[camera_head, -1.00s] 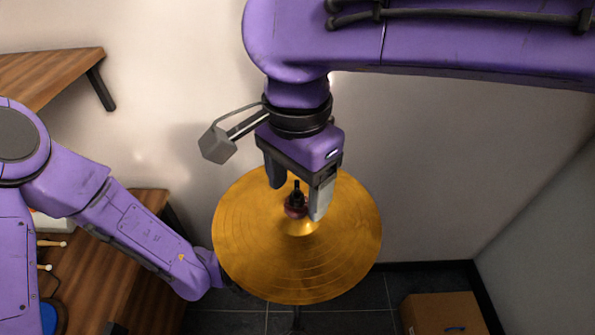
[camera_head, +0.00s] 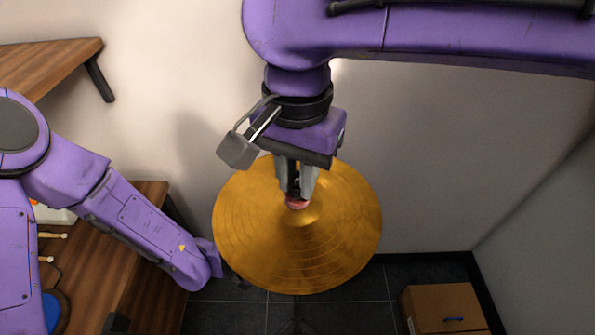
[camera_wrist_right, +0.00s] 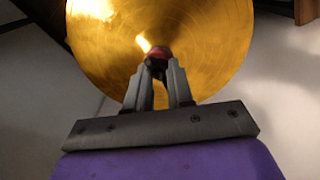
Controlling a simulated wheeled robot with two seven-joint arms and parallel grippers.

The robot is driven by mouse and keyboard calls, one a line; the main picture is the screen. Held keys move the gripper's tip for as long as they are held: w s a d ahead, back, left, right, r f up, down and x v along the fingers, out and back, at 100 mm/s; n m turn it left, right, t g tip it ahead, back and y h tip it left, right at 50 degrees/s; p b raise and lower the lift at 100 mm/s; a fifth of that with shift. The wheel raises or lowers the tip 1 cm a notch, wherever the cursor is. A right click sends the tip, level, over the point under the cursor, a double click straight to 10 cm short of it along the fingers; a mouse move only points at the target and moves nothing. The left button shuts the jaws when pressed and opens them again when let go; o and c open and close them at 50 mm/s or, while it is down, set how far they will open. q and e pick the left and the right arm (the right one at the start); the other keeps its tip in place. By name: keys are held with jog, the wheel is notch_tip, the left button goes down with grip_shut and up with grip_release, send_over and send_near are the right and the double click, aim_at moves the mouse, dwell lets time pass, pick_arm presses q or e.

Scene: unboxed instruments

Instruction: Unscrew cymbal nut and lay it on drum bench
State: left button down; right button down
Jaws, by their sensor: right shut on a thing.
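The golden cymbal (camera_head: 258,246) sits on its stand in the middle of the head view and fills the top of the right wrist view (camera_wrist_right: 205,55). A red felt (camera_head: 297,204) lies at its centre. My right gripper (camera_head: 297,188) points down over the centre and is shut on the dark cymbal nut (camera_wrist_right: 156,66), mostly hidden between its fingers just above the felt. My left gripper (camera_head: 234,281) is low beside the cymbal's left edge, partly hidden; its jaws are unclear. I cannot tell which wooden surface is the drum bench.
A wooden bench (camera_head: 150,235) at lower left carries drumsticks (camera_head: 52,236) and a blue round thing (camera_head: 55,312). A wooden shelf (camera_head: 45,70) is at upper left. A cardboard box (camera_head: 440,305) stands on the floor at lower right.

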pick_arm(q)
jog(key=shift+w+r, duration=0.1)
jog(key=shift+w, duration=0.05)
pick_arm(e)
jog(key=shift+s, duration=0.1)
dwell(0.7)
jog(key=c, duration=1)
grip_release()
jog(key=shift+r, duration=0.1)
notch_tip(320, 180, up, 4)
jog(key=shift+r, duration=0.2)
pick_arm(q)
jog(key=c, duration=0.9)
grip_release()
